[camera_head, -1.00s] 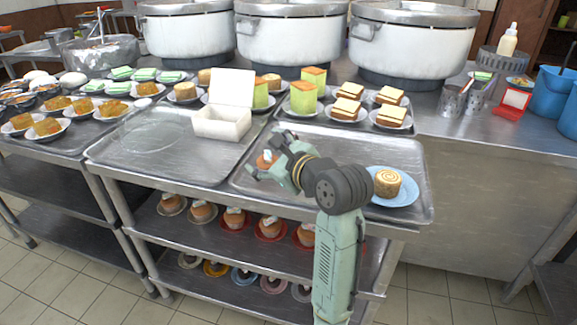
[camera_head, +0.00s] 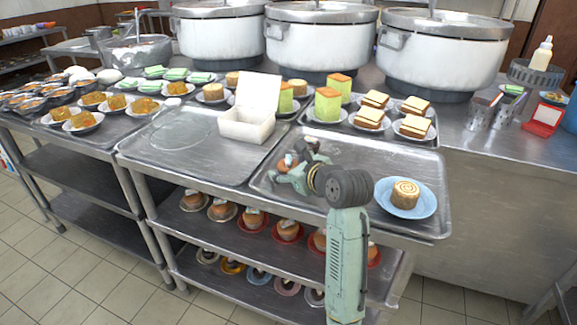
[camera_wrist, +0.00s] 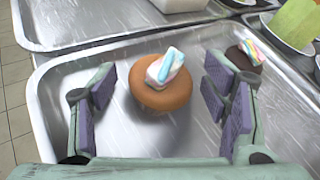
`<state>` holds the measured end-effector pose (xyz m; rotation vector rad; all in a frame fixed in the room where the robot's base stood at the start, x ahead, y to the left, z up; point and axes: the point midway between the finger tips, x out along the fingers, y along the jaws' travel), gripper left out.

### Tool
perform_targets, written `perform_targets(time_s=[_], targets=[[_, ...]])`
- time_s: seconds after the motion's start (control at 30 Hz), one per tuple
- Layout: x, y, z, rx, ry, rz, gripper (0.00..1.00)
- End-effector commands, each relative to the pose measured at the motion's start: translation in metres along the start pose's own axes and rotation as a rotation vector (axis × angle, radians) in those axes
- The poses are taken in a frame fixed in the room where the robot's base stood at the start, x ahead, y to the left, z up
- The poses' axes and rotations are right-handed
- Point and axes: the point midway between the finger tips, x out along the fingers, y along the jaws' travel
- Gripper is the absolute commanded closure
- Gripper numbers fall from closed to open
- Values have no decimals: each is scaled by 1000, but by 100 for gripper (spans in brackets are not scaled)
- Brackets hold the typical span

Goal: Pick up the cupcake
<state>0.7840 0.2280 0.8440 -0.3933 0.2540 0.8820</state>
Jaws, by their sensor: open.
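A cupcake (camera_wrist: 162,92) with an orange-brown body and a white, pink and blue topping sits on the metal tray (camera_wrist: 60,85). In the wrist view it lies between the tips of my gripper (camera_wrist: 160,68), with a gap on both sides. My gripper is open and empty. In the head view my gripper (camera_head: 293,168) is low over the left part of the right tray, and the cupcake (camera_head: 284,163) is partly hidden by it. A second, dark cupcake with a colourful topping (camera_wrist: 246,54) stands behind the right finger in the wrist view.
A white open box (camera_head: 247,124) stands on the left tray, behind my gripper. A blue plate with a rolled cake (camera_head: 405,193) is to the right. Plates with green cakes (camera_head: 327,104) and sandwiches (camera_head: 370,117) line the back. The tray's middle is clear.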

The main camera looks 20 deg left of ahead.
Motion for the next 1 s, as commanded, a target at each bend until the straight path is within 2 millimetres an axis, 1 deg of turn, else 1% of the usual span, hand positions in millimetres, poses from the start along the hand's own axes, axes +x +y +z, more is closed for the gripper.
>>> perform_targets(time_s=[0.03,0.1,0.37,1.0], targets=[[6,0,0,0,1,1,31],[11,0,0,0,0,1,31],[13,0,0,-1,-1,0,32],[13,0,0,-1,-1,0,75]])
